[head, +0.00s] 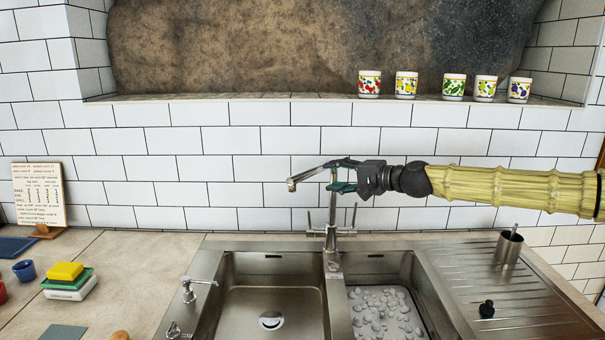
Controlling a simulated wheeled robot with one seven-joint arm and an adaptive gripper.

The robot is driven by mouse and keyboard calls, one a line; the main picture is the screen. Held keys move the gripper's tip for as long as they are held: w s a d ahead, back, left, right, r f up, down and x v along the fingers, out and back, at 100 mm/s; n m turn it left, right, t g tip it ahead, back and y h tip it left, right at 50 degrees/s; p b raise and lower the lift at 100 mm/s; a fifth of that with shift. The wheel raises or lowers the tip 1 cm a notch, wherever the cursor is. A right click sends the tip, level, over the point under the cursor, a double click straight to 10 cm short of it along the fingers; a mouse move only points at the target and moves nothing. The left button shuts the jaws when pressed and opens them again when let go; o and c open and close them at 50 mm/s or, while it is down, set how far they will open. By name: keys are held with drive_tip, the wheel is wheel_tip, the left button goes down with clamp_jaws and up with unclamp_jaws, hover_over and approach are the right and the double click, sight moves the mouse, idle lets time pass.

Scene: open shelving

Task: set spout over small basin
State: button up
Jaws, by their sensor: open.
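A steel tap (332,228) stands upright behind the divider between two basins. Its spout (308,176) points left, with its end above the back of the larger left basin (228,290). The small basin (418,290) is on the right and holds several pale pebble-like lumps. My gripper (339,175) reaches in from the right at the top of the tap, by the root of the spout. Its fingers are apart, one behind or above the spout and one just below it. I cannot tell whether they touch the metal.
A ribbed drainboard (530,300) lies right of the small basin, with a steel cup (508,247) and a dark stopper (487,309). Patterned mugs (454,87) line the ledge above. A sponge (65,271) and a recipe board (38,195) stand on the left counter.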

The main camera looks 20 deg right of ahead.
sight(312, 173)
drive_tip(key=x, duration=0.3)
drive_tip(key=shift+w+a+f, duration=0.15)
drive_tip(key=shift+w+a, duration=0.05)
drive_tip(key=shift+w, duration=0.1)
drive_tip(key=shift+s+a+r+p, duration=0.1)
drive_tip(key=shift+a+r+p, duration=0.15)
drive_tip(key=shift+r+p, duration=0.1)
drive_tip(key=shift+w+a, duration=0.25)
drive_tip(key=x, duration=0.3)
drive_tip(key=shift+w+d+f+p, duration=0.15)
drive_tip(key=shift+f+p, duration=0.1)
drive_tip(key=shift+p, duration=0.1)
drive_tip(key=shift+w+a+r, duration=0.1)
drive_tip(key=shift+w+a, duration=0.15)
drive_tip(key=shift+w+a+f, duration=0.25)
drive_tip(key=shift+w+a, duration=0.05)
drive_tip(key=shift+w, duration=0.15)
